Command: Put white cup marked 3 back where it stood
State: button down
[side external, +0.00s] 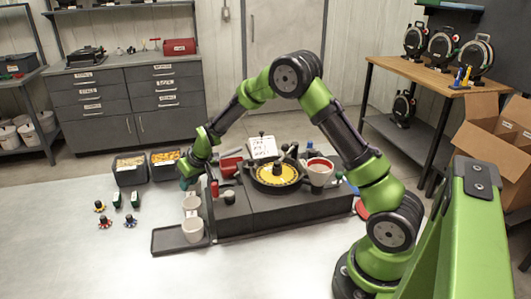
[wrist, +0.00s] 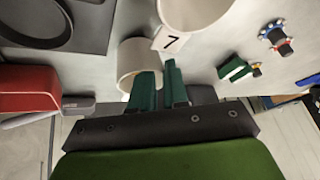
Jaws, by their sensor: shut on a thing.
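My gripper (wrist: 160,82) has its teal fingers close together at the rim of a white cup (wrist: 140,58) in the wrist view. The fingers hide part of this cup, and no number shows on it. A second white cup, with a 7 on its label (wrist: 171,40), is beside it at the top of the wrist view. In the side view my gripper (side external: 188,183) is low at the left of the dark machine, just above a white cup (side external: 191,202). Another white cup (side external: 192,230) stands nearer the camera, at the dark tray (side external: 165,240). Their numbers are unreadable there.
The dark machine (side external: 275,212) with a yellow disc (side external: 275,174) fills the space to the right. Two bins (side external: 129,170) stand behind at left. Small green pieces and star-shaped knobs (side external: 104,222) lie on the left. The front left floor is clear.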

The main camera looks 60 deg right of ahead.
jog(key=shift+f, duration=0.45)
jog(key=c, duration=0.8)
grip_release()
jog(key=shift+r, duration=0.1)
jog(key=shift+r, duration=2.9)
jog(key=s+a+r, duration=0.2)
jog(key=s+r, duration=0.3)
jog(key=s, duration=0.5)
jog(key=s+a+r+m+t+y, duration=0.1)
jog(key=s+a+r, duration=0.2)
jog(key=s, duration=0.8)
jog(key=s+a+r, duration=0.2)
jog(key=s+r, duration=0.6)
jog(key=s, duration=0.3)
jog(key=shift+a+m+y, duration=0.25)
jog(key=shift+m+y, duration=0.05)
jog(key=shift+m, duration=0.1)
